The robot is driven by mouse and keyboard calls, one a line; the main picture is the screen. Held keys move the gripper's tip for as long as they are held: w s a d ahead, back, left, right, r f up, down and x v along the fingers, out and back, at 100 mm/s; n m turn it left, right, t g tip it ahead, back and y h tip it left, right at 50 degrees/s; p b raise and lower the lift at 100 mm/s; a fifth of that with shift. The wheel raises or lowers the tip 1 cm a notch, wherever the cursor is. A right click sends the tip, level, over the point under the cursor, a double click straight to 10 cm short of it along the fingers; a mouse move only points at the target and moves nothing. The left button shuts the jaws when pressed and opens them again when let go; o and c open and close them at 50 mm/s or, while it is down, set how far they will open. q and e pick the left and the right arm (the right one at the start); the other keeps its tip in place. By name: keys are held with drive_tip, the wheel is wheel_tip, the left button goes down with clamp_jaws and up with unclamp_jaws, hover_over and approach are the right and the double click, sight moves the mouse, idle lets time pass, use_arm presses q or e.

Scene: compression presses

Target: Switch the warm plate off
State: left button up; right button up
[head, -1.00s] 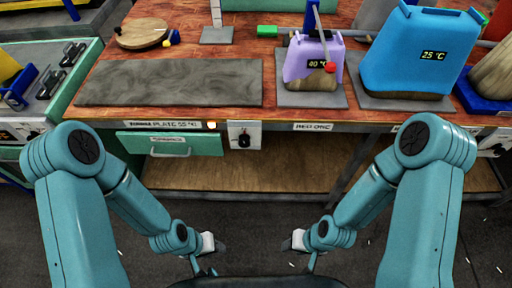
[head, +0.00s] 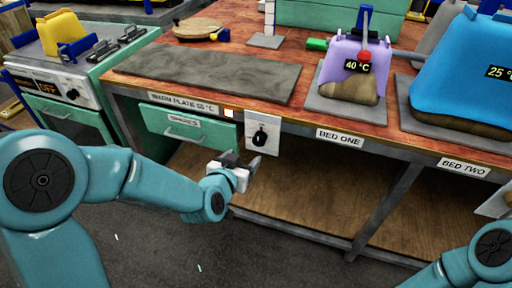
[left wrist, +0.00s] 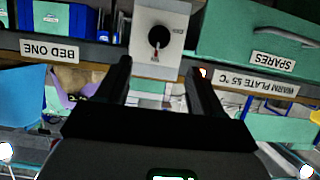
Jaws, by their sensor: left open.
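The warm plate (head: 210,78) is a flat grey slab on the wooden bench top, above a label reading WARM PLATE 55 °C (head: 183,103). A small lamp (head: 228,113) beside the label glows pale orange. A black knob (head: 260,137) sits on a white switch panel (head: 262,120) on the bench front. My left gripper (head: 241,163) is open just below and in front of the knob, apart from it. In the left wrist view the picture is upside down; the knob (left wrist: 158,38) lies beyond and between the open fingers (left wrist: 158,78). My right gripper is out of view.
A green SPARES drawer (head: 190,128) is left of the panel. A purple bag reading 40 °C (head: 340,62) and a blue bag (head: 460,65) stand on the bench. A green unit (head: 75,110) with an OFF display stands left. The shelf below is bare.

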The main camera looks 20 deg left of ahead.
sight(258, 143)
use_arm(q)
drive_tip(key=b+x, duration=0.1)
drive_tip(key=x, duration=1.2)
drive_tip(key=shift+w+f, duration=0.15)
drive_tip(key=shift+c, duration=0.3)
drive_tip(key=shift+d, duration=0.1)
drive_tip(key=c, duration=0.9)
